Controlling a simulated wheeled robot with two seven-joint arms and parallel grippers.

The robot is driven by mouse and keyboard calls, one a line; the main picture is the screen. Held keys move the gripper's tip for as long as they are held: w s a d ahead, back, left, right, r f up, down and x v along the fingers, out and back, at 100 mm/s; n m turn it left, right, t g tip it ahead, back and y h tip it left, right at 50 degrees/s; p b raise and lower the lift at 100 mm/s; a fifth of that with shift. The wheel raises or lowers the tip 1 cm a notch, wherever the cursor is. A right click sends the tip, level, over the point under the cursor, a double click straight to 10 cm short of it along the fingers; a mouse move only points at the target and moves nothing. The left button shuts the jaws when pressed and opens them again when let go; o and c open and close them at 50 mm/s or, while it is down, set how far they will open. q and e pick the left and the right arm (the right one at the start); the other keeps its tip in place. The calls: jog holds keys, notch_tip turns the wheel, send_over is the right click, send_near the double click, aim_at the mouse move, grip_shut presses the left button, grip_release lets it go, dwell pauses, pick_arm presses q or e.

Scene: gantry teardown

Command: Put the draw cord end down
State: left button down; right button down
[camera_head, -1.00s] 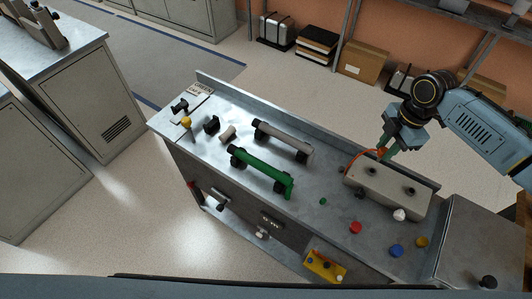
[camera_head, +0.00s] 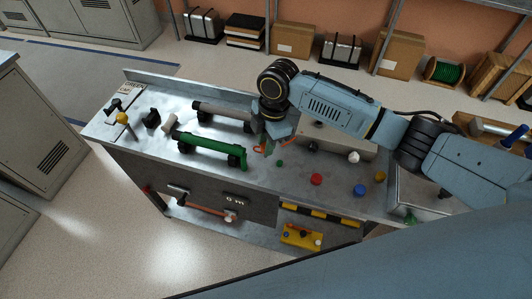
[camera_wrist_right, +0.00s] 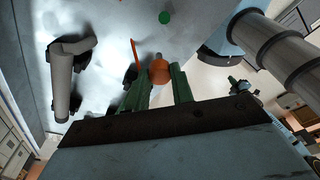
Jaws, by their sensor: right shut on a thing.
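My right gripper (camera_head: 268,150) is over the metal bench top, beside the near end of the green-handled bar (camera_head: 205,146). In the right wrist view its green fingers (camera_wrist_right: 160,88) are shut on the orange draw cord end (camera_wrist_right: 160,73), a rounded piece with a grey tip. A thin orange cord (camera_wrist_right: 134,55) shows left of the fingers. In the head view a bit of orange cord (camera_head: 289,142) shows beside the gripper. Whether the cord end touches the bench is unclear. My left gripper is not in view.
A grey box (camera_head: 350,143) with knobs is partly hidden behind my right arm. Red (camera_head: 316,179), blue (camera_head: 359,190) and small green (camera_head: 279,163) knobs stand on the bench (camera_head: 245,187). A grey bar (camera_head: 218,111) lies behind the green one. A yellow control box (camera_head: 300,237) is lower down.

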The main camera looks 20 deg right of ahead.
jog(key=shift+f, duration=0.3)
notch_tip(320, 180, down, 3)
jog(key=shift+f, duration=0.1)
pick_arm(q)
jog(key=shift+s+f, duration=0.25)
pick_arm(e)
jog(key=shift+f, duration=0.15)
jog(key=c, duration=1.2)
grip_release()
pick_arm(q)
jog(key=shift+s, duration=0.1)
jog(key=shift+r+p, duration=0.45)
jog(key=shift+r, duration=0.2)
pick_arm(e)
notch_tip(320, 180, up, 12)
jog(key=d, duration=0.1)
jog(key=shift+w+d, duration=0.15)
jog(key=shift+d, duration=0.2)
